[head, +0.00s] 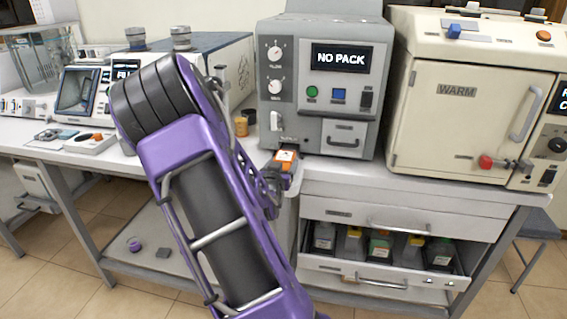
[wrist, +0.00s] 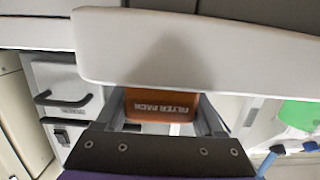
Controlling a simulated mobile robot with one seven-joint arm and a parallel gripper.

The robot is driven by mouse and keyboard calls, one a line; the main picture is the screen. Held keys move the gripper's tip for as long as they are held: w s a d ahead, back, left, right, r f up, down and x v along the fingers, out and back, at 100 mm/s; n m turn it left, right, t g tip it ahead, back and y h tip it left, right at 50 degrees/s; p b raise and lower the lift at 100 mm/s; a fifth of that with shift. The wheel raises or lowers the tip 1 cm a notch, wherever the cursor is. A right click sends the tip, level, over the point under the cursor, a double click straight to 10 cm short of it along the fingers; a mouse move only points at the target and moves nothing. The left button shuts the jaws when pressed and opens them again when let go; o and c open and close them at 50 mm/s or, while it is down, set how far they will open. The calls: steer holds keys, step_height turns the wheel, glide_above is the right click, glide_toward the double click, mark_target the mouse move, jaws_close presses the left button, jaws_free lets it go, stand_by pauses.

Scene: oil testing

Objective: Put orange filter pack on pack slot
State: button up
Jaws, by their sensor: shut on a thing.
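The orange filter pack (head: 285,166) is in my gripper (head: 277,180), just in front of the grey machine (head: 318,70) whose screen reads NO PACK. In the wrist view the pack (wrist: 160,104), lettered FILTER PACK, sits between the two fingers, and my gripper (wrist: 165,112) is shut on it. A pale slab (wrist: 200,50) crosses above and hides the pack's far end. The pack is close to the machine's lower left front; whether it touches is unclear.
An open drawer (head: 380,280) holding several containers juts out below the counter at right. A cream oven (head: 470,95) marked WARM stands right of the grey machine. A small amber jar (head: 241,126) stands left of it. My purple arm hides part of the counter.

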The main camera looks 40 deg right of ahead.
steer(key=shift+f, duration=0.15)
steer(key=o, duration=1.5)
steer(key=shift+s+a+r, duration=0.2)
steer(key=p+v, duration=0.1)
steer(key=v, duration=1)
steer(key=shift+s+a, duration=0.15)
steer(key=shift+a, duration=0.1)
